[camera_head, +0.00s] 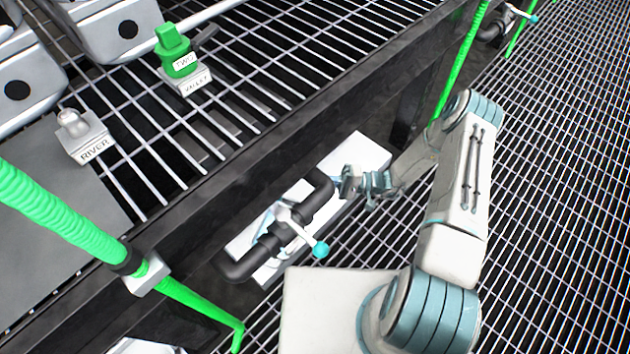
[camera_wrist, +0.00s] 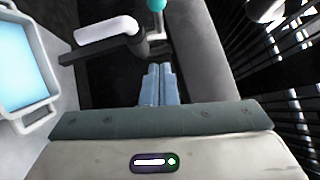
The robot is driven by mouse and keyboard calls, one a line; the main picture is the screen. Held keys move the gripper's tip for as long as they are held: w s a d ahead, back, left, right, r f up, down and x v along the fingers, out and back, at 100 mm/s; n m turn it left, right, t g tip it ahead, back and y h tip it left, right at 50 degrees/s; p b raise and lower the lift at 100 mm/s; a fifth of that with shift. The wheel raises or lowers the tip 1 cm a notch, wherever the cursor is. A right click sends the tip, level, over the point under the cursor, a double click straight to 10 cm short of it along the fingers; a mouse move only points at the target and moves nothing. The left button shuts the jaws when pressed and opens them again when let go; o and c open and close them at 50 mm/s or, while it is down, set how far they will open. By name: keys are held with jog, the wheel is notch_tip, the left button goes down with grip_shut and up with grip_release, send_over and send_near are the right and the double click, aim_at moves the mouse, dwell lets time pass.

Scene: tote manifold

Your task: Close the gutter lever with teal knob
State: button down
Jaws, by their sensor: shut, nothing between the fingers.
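A lever (camera_head: 302,234) with a white arm and a teal knob (camera_head: 320,250) sits on a dark pipe (camera_head: 318,190) in front of a white plate. Its arm points down and right, away from the pipe, at an angle. No label reading "gutter" is visible. My gripper (camera_head: 352,182) is beside the pipe's upper right bend, apart from the knob. In the wrist view, my gripper's fingers (camera_wrist: 160,85) are together and empty. A teal knob (camera_wrist: 157,5) on a pale rod shows at the top edge, beyond the fingertips; I cannot tell whether it is the same knob.
A second teal-knobbed lever (camera_head: 533,18) is at the far upper right. A black frame (camera_head: 240,165) edges the grated table, which holds a green block (camera_head: 178,50) and a RIVER block (camera_head: 86,138). A green hose (camera_head: 60,215) runs at left. Floor grating lies right of my arm.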

jog(key=s+a+r+b, duration=0.2)
jog(key=s+a, duration=0.1)
jog(key=a, duration=0.7)
jog(key=shift+s, duration=0.25)
